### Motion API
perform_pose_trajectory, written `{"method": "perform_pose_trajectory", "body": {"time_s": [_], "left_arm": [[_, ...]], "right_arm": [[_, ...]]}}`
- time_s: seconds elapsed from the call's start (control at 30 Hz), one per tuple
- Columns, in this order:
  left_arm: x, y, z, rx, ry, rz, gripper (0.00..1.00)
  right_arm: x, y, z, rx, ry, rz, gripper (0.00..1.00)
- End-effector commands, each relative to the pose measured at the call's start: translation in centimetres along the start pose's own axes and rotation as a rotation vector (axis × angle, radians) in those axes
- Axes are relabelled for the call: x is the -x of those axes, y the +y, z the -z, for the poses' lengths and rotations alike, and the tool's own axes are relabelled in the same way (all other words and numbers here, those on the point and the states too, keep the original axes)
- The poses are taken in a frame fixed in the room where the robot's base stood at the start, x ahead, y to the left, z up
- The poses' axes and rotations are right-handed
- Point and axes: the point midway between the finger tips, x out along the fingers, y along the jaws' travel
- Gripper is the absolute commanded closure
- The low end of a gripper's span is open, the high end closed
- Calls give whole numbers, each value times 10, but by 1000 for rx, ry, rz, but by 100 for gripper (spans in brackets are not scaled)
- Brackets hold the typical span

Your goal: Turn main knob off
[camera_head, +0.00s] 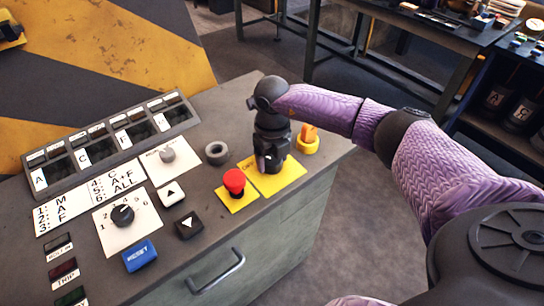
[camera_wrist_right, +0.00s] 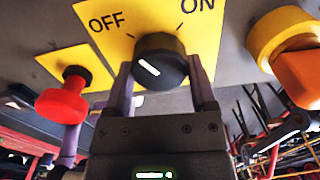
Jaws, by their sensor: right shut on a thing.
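The main knob (camera_wrist_right: 160,58) is black and round with a white line, on a yellow plate (camera_wrist_right: 110,20) printed OFF at left and ON at right in the wrist view. The line slants from upper left to lower right. My right gripper (camera_wrist_right: 162,80) has one finger on each side of the knob and is shut on it. In the head view my right gripper (camera_head: 270,160) points down over the yellow plate (camera_head: 290,178) and hides most of the knob. My left gripper is not in view.
A red push button (camera_head: 234,181) stands left of the gripper, close by. An orange-yellow switch (camera_head: 307,140) stands just right of it. The panel's right edge is near.

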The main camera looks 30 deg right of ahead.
Motion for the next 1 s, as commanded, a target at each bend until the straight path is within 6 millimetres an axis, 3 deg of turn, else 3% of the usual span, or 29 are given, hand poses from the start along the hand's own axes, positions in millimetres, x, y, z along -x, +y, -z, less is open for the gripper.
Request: {"method": "perform_pose_trajectory", "body": {"time_s": [0.4,1.0], "left_arm": [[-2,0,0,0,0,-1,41],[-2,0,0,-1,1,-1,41]], "right_arm": [[1,-1,-1,227,-3,-1,87],[1,-1,-1,283,-2,0,87]]}}
